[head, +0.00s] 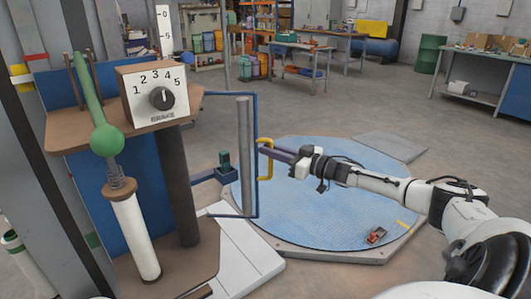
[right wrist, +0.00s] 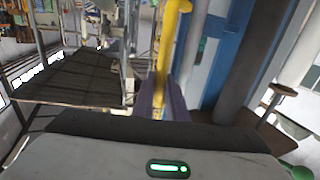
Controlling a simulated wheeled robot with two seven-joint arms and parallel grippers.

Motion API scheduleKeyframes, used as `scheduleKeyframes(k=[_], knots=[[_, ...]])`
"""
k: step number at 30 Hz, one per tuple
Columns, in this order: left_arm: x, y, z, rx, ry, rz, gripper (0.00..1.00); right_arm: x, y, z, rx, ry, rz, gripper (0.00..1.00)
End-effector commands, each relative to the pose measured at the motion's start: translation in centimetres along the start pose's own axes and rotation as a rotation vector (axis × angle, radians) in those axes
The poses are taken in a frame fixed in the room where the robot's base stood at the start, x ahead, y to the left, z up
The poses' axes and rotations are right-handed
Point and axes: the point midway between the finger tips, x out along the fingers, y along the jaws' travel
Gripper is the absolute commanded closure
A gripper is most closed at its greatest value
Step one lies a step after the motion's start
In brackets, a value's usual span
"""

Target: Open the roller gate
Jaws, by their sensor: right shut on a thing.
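The roller gate is a blue frame (head: 223,94) with a grey upright roller (head: 245,150), standing to the right of the control post in the head view. A yellow handle (head: 262,172) sits on its right side; it also shows in the right wrist view (right wrist: 174,45). My right gripper (head: 271,150) reaches in from the right and is shut on the yellow handle. Its dark fingers (right wrist: 161,95) meet at the handle in the right wrist view. I cannot tell how far the gate stands open. My left gripper is not in view.
A brake dial box (head: 155,95) and a green-knobbed lever (head: 106,138) stand left of the gate. A round blue platform (head: 320,215) lies below my right arm, with a small red object (head: 376,236) on it. Workbenches (head: 298,48) stand well behind; the floor between is open.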

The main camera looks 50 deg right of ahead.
Motion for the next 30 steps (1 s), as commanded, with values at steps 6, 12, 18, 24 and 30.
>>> scheduleKeyframes(k=[6,12,18,24,30], knots=[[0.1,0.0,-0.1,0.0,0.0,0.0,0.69,0.2,-0.2,0.0,0.003,0.001,-0.005,0.86],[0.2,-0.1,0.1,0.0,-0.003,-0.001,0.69,0.2,-0.5,0.1,0.003,0.001,-0.01,0.69],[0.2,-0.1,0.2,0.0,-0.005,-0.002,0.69,0.4,-0.8,0.1,0.003,0.002,-0.017,0.69],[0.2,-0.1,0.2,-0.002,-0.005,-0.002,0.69,0.2,-0.9,0.2,0.004,0.001,-0.019,0.69],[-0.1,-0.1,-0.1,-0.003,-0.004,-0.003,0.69,-1.6,-0.7,0.4,0.005,-0.004,-0.014,0.69]])
